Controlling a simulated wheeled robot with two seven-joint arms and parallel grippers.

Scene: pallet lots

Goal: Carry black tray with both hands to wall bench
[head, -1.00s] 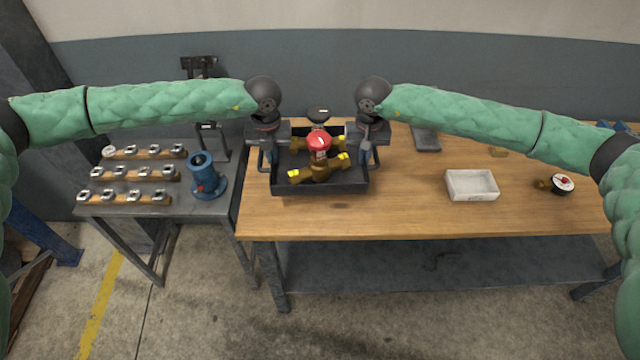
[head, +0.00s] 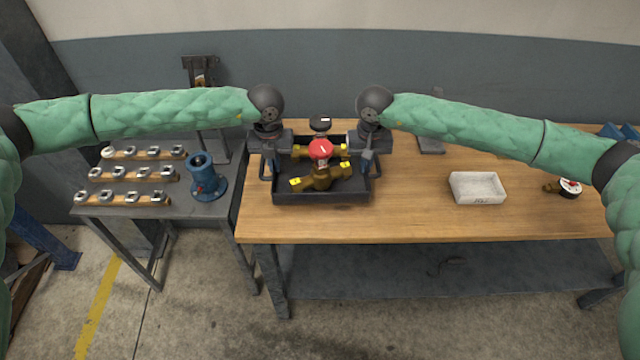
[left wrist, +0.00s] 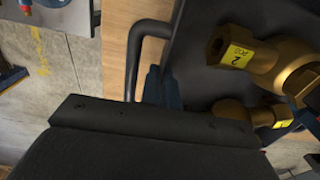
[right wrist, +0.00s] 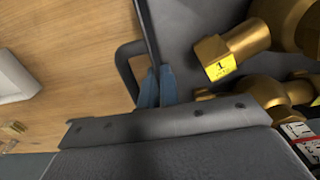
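The black tray (head: 322,193) is over the left part of the wooden-topped bench (head: 410,215) by the wall. I cannot tell whether it rests on the top or hangs just above it. It looks level and holds brass valves (head: 320,175), one with a red handwheel, one with a black one. My left gripper (head: 268,162) is at the tray's left side, its blue fingers (left wrist: 162,88) closed at the wall by the loop handle (left wrist: 135,55). My right gripper (head: 369,160) is at the right side, its fingers (right wrist: 158,86) closed on the wall by the other handle (right wrist: 125,65).
A white box (head: 478,190) and a small gauge-like part (head: 568,188) stand on the bench to the right. A grey side table (head: 215,208) at left holds wooden strips of parts (head: 125,198) and a blue cylinder fixture (head: 203,178). The bench's middle is clear.

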